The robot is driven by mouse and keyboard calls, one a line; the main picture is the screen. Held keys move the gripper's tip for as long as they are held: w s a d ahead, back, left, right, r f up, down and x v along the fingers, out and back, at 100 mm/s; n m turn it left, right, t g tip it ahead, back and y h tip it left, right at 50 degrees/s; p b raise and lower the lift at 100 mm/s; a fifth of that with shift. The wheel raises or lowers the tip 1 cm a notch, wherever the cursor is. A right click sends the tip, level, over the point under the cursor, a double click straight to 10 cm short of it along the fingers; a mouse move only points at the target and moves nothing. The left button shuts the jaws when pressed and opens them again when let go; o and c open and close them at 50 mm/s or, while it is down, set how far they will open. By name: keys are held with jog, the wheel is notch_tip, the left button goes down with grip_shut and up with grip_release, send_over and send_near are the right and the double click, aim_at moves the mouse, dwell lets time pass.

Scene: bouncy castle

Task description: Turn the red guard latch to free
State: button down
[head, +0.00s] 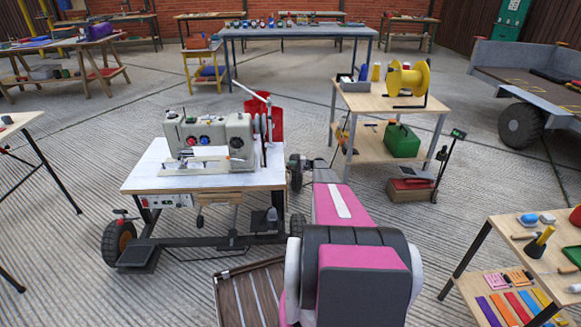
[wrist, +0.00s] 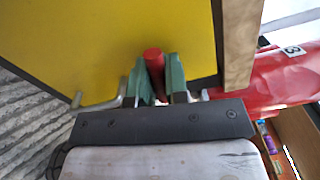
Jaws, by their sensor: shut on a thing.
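In the wrist view, my gripper (wrist: 155,72) has its green fingers closed on both sides of a short red cylindrical grip (wrist: 153,55), which looks like the red guard latch. Its rounded end shows between the fingertips, and its lower part is hidden by them. It stands in front of a flat yellow panel (wrist: 100,40). I cannot tell the angle of the latch from its mount. In the head view, my pink arm reaches forward beside the sewing machine (head: 212,138). My gripper and the latch cannot be made out there.
The machine stands on a wheeled table (head: 150,180). A red panel (head: 276,118) rises behind it. A wooden stand (head: 350,98) with a yellow reel (head: 408,78) is beyond my arm. A red part with a number label (wrist: 255,95) lies close right of my gripper.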

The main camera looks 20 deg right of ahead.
jog(key=shift+m, duration=0.3)
jog(key=m, duration=0.3)
jog(key=shift+m, duration=0.4)
jog(key=m, duration=0.4)
jog(key=shift+m, duration=0.3)
jog(key=m, duration=0.8)
jog(key=shift+m, duration=0.3)
jog(key=c, duration=1)
grip_release()
